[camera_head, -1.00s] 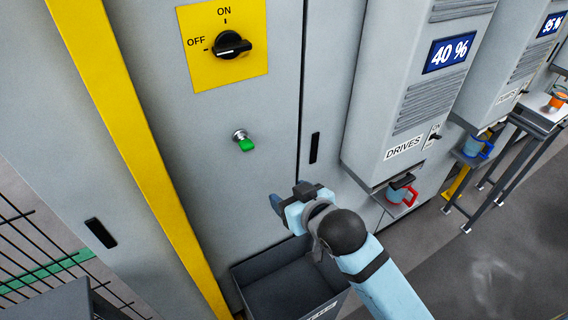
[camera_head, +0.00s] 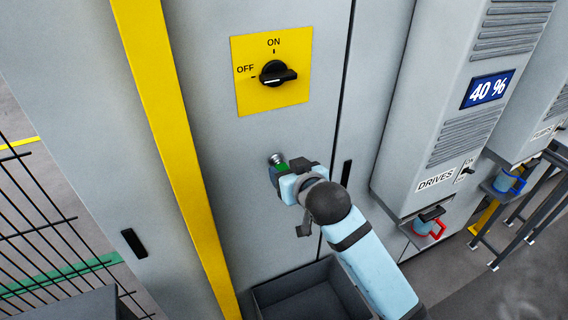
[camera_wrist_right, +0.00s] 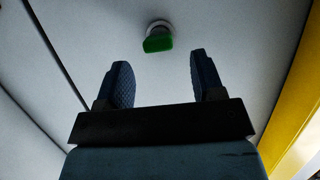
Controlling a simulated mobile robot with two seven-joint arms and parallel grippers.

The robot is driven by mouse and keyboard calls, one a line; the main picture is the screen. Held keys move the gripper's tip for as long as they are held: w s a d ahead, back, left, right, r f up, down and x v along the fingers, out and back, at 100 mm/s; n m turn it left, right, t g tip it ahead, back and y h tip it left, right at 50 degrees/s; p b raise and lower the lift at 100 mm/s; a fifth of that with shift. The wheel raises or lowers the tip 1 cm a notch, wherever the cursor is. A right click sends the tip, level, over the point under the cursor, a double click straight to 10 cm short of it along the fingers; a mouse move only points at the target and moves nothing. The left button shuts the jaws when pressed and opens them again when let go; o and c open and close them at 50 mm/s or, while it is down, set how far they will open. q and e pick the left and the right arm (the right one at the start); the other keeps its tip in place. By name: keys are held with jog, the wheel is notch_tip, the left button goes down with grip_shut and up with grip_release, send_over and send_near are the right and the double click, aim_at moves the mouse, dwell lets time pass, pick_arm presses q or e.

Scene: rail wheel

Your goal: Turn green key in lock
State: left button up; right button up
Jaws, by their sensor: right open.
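The green key (camera_head: 282,168) sits in the round silver lock (camera_head: 276,159) on the grey cabinet door, below the yellow switch plate. In the head view my right gripper (camera_head: 277,176) is close in front of it and partly hides the key. In the right wrist view the key (camera_wrist_right: 158,43) shows whole, beyond the fingertips and roughly centred between them. My right gripper (camera_wrist_right: 160,78) is open and empty, with its fingers apart on either side and not touching the key. My left gripper is not in view.
A black rotary switch (camera_head: 274,74) on a yellow plate (camera_head: 297,92) is above the lock, with its handle horizontal. A dark open bin (camera_head: 300,292) stands below. Grey drive boxes (camera_head: 440,130) stick out at the right, with a red-handled mug (camera_head: 424,229) underneath.

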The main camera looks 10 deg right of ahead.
aim_at(282, 165)
jog(key=shift+x, duration=1.15)
jog(key=shift+w+a+f, duration=0.1)
jog(key=shift+w+f, duration=0.1)
jog(key=shift+w, duration=0.3)
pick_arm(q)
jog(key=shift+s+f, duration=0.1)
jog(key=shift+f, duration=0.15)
pick_arm(e)
jog(key=c, duration=1)
jog(key=shift+d+m+y, duration=0.2)
jog(key=shift+m+y, duration=0.6)
jog(key=shift+m, duration=0.4)
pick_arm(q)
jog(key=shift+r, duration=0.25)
